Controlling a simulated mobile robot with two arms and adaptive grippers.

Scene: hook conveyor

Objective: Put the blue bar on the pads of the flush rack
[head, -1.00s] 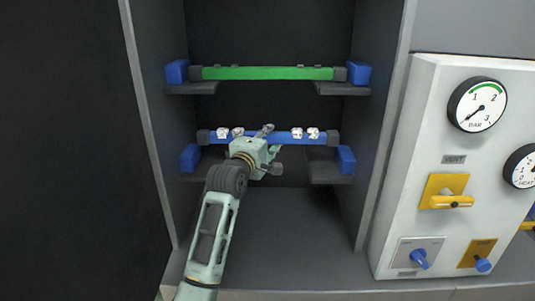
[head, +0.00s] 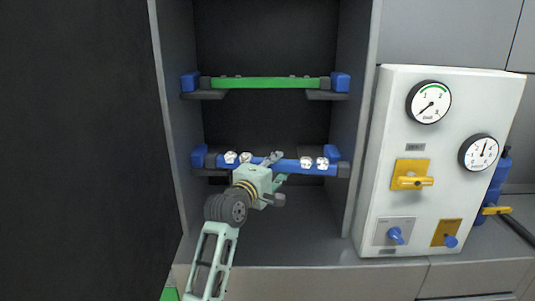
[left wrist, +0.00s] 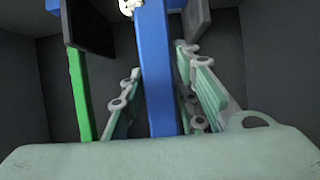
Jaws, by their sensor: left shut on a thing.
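The blue bar (head: 285,166) has dark end caps and several white printed marks. My left gripper (head: 270,166) is shut around its middle; the bar also runs between the fingers in the left wrist view (left wrist: 157,75). In the head view the bar crosses in front of the lower rack, its right end slightly lower and overlapping the right blue block (head: 332,152). The left blue block (head: 198,155) stands by its left end. The lower dark pads are partly hidden behind the bar. I cannot tell which rack is the flush one. My right gripper is not in view.
A green bar (head: 265,83) lies on the upper rack's dark pads between two blue blocks. Cabinet walls enclose both sides. A white panel (head: 388,160) with gauges and yellow and blue handles stands at the right. The cabinet floor below the lower rack looks clear.

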